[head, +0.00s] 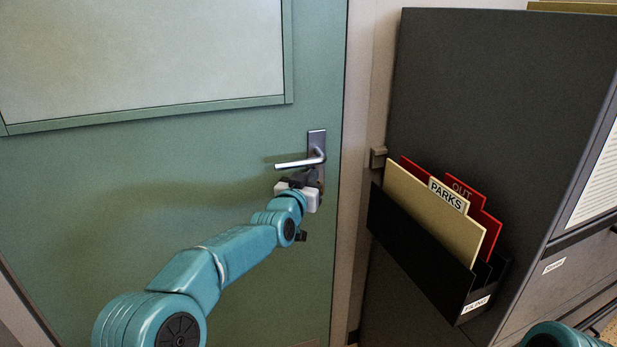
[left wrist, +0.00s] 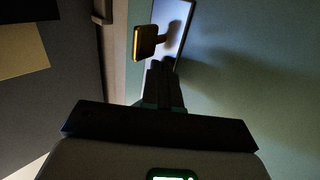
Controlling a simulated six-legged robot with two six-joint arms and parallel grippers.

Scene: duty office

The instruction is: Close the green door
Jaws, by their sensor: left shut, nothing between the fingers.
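The green door (head: 190,150), with a pale panel in its upper part, fills the left of the head view. Its right edge lies close along the pale frame; I cannot tell whether it is fully closed. A metal lever handle (head: 300,162) on a dark plate sits near that edge. My left gripper (head: 314,178) is shut and empty, just below the lever, close to the plate. In the left wrist view, the shut fingers (left wrist: 161,72) point at the plate below the handle (left wrist: 150,42); contact is unclear. My right gripper is out of view.
A dark grey filing cabinet (head: 490,75) stands right of the door frame (head: 362,180). A black file holder (head: 425,255) on its side carries a cream "PARKS" folder (head: 430,210) and red folders (head: 490,228). Part of my right arm shows at the bottom right.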

